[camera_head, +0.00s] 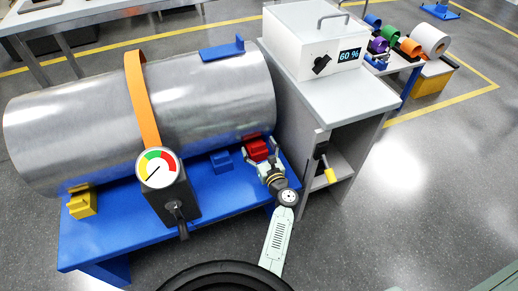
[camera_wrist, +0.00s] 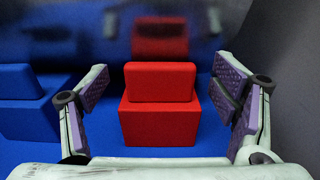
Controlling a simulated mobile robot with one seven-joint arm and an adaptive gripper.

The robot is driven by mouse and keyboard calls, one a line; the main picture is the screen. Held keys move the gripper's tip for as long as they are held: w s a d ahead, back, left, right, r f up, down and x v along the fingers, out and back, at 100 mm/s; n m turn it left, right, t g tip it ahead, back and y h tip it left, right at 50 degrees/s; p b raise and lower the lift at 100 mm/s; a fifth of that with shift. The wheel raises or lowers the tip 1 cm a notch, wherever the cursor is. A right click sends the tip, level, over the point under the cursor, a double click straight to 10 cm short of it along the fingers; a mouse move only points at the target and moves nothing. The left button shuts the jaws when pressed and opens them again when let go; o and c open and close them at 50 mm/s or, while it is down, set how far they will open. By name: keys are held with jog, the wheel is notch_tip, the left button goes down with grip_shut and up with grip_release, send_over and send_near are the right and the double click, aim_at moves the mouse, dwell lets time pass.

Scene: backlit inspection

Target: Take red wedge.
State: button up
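The red wedge (camera_head: 257,149) sits on the blue bench (camera_head: 133,221), at the right end of the big metal cylinder. In the wrist view the red wedge (camera_wrist: 159,105) is a stepped red block in the middle. My gripper (camera_head: 262,161) reaches it from the front. In the wrist view my gripper (camera_wrist: 162,90) is open, with one purple-padded finger on each side of the wedge and a visible gap on both sides. The fingers do not appear to touch it. In the head view the gripper partly covers the wedge.
A blue wedge (camera_head: 221,161) stands left of the red one and a yellow wedge (camera_head: 83,204) at the far left. The metal cylinder (camera_head: 215,95) lies close behind. A gauge box (camera_head: 165,185) stands at the front. A grey cabinet (camera_head: 334,97) rises close on the right.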

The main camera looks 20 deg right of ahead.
jog(key=c, duration=1.5)
jog(key=shift+s, duration=0.1)
